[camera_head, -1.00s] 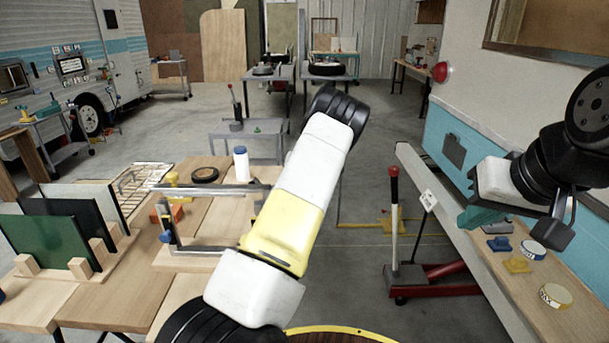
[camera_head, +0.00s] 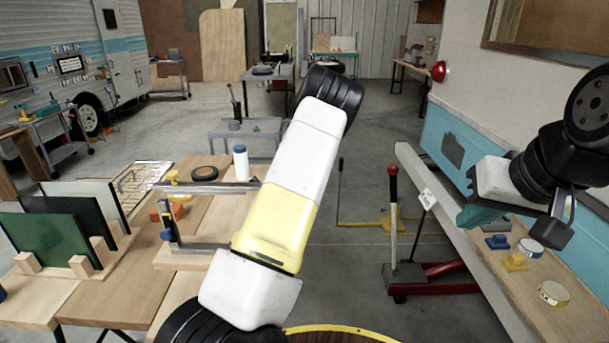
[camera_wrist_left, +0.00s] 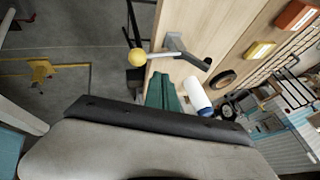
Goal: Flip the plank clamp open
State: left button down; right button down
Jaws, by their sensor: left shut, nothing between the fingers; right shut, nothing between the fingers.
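A metal clamp lever with a yellow ball knob (camera_wrist_left: 138,57) shows in the left wrist view, lying across the edge of a pale wooden plank (camera_wrist_left: 205,22). Its grey bracket (camera_wrist_left: 176,42) sits on the plank and a dark-tipped arm reaches right. My left gripper (camera_wrist_left: 163,90) has teal fingers, shut and empty, just below the lever and close to the plank edge. I cannot tell whether it touches. In the head view my left forearm hides that gripper and the lever. My right gripper (camera_head: 478,213) is shut and empty, over the right-hand bench.
A white bottle with a blue cap (camera_head: 241,163) and a black ring (camera_head: 204,174) stand on the workbench. Dark panels (camera_head: 50,240) stand farther left. A red jack (camera_head: 440,278) is on the floor.

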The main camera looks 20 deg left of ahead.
pick_arm(q)
jog(key=v, duration=0.8)
jog(key=shift+d, duration=0.45)
